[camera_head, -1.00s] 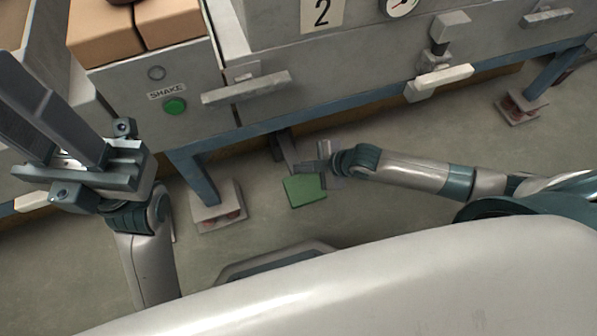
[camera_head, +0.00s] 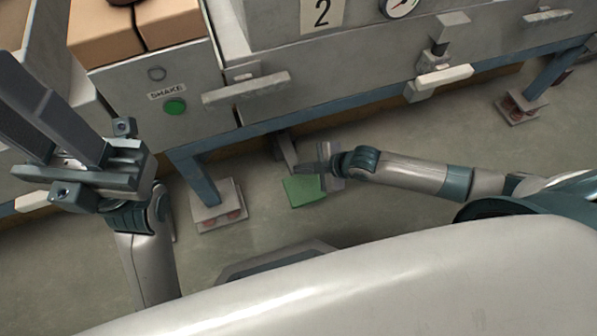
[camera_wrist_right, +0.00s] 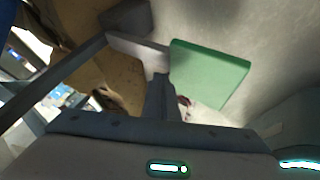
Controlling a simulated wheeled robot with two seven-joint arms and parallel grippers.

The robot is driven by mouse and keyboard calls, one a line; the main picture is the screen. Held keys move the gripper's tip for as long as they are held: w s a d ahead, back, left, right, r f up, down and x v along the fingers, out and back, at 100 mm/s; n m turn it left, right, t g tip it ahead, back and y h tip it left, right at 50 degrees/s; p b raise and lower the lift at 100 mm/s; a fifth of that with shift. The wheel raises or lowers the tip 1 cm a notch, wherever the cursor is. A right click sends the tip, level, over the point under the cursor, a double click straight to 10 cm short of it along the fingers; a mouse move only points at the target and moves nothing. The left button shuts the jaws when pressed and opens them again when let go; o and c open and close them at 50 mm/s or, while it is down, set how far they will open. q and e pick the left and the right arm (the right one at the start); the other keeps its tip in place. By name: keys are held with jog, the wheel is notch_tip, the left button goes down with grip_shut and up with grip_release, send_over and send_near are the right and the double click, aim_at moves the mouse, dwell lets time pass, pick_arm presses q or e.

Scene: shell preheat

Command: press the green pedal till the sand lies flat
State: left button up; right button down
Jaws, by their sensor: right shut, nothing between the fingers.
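The green pedal (camera_head: 303,191) is a flat plate low near the floor, beneath the front of the bench. It also shows in the right wrist view (camera_wrist_right: 212,72). My right gripper (camera_head: 304,169) is shut and empty, with its fingers at the pedal's back edge. In the wrist view the shut fingers (camera_wrist_right: 161,98) reach the pedal's near left corner; I cannot tell whether they touch it. My left gripper (camera_head: 40,105) is raised at the left, open and empty, far from the pedal. No surface is clearly recognisable as sand.
A blue bench leg (camera_head: 196,178) on a metal foot (camera_head: 219,212) stands left of the pedal. Floor right of my right gripper is mostly clear.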

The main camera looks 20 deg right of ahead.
aim_at(308, 179)
jog(key=shift+s+f+b, duration=0.15)
jog(key=shift+f+b, duration=0.8)
jog(key=shift+f, duration=0.95)
dwell(1.8)
jog(key=shift+s+f+b, duration=0.3)
jog(key=shift+f+b, duration=0.1)
jog(key=shift+f, duration=0.5)
dwell(0.8)
jog(key=shift+r+p, duration=2.6)
jog(key=shift+p, duration=0.1)
jog(key=shift+w+r+p, duration=0.1)
jog(key=shift+r+p, duration=0.2)
jog(key=shift+r, duration=0.1)
jog(key=shift+w+r, duration=0.1)
jog(key=shift+w, duration=0.05)
jog(key=shift+w+r+p, duration=0.15)
jog(key=shift+r+p, duration=1.15)
jog(key=shift+w+r+p, duration=0.1)
jog(key=shift+r+p, duration=1.15)
jog(key=shift+p, duration=0.05)
